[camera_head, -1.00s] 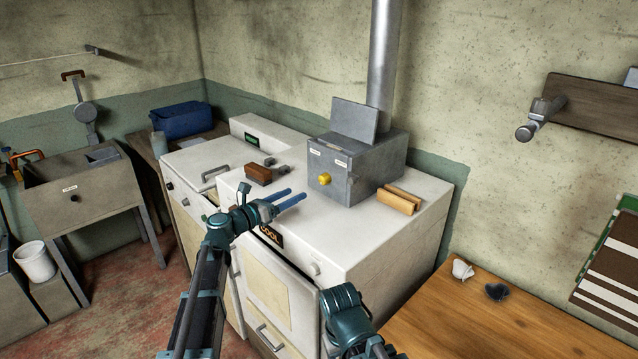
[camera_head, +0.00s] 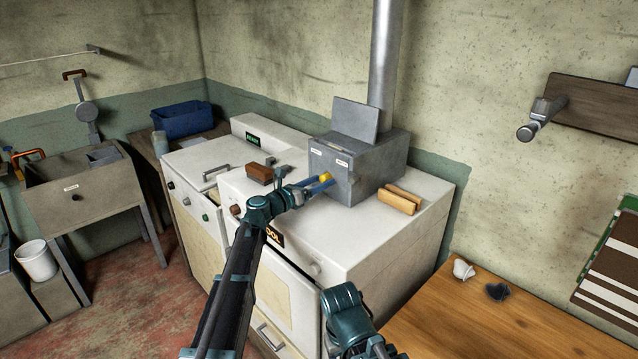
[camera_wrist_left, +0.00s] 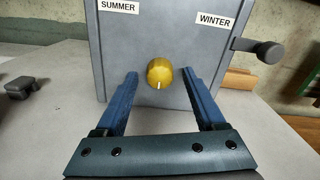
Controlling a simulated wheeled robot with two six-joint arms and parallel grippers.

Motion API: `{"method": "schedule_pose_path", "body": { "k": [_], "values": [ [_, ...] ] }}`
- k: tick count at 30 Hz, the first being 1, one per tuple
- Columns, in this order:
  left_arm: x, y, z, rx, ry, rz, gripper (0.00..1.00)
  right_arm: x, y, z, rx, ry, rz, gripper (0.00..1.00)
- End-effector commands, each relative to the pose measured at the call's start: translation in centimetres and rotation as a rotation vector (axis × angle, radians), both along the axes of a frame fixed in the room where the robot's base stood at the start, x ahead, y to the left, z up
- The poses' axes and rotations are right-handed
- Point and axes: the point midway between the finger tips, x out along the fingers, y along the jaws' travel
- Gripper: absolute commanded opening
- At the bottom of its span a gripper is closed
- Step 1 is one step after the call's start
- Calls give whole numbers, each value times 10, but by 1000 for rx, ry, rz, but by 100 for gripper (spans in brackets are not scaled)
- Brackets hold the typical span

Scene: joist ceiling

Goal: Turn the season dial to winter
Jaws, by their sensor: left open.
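The season dial is a yellow knob (camera_head: 326,178) on the front of a grey metal box (camera_head: 370,165) with a stovepipe. In the left wrist view the knob (camera_wrist_left: 160,70) has a short white mark at its lower edge. A SUMMER label (camera_wrist_left: 118,6) is above it to the left, and a WINTER label (camera_wrist_left: 214,19) is above it to the right. My left gripper (camera_head: 322,182) is open, its blue fingers to the left and right of the knob, with gaps showing on both sides. My right arm shows at the bottom, but its gripper is out of view.
The box stands on a white stove top (camera_head: 330,225). A brown block (camera_head: 259,174) lies left of the box and tan bars (camera_head: 398,200) lie right of it. A grey side knob (camera_wrist_left: 270,52) sticks out right of the box. A wooden table (camera_head: 470,320) is at lower right.

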Motion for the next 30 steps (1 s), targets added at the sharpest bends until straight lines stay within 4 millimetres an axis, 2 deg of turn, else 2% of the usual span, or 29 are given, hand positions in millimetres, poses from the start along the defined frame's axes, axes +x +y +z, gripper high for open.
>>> {"method": "schedule_pose_path", "body": {
  "k": [1, 2, 13, 23, 30],
  "values": [
    [0, 0, 0, 0, 0, 0, 72, 0, 0, 0, 0, 0, 0, 59],
    [0, 0, 0, 0, 0, 0, 66, 0, 0, 0, 0, 0, 0, 59],
    [0, 0, 0, 0, 0, 0, 0, 0, 0, 0, 0, 0, 0, 59],
    [0, 1, 0, 21, -22, 0, 0, 0, 0, 0, 0, 0, 0, 59],
    [0, 1, 0, 118, -121, 0, 0, 0, 0, 0, 0, 0, 0, 59]
  ]
}}
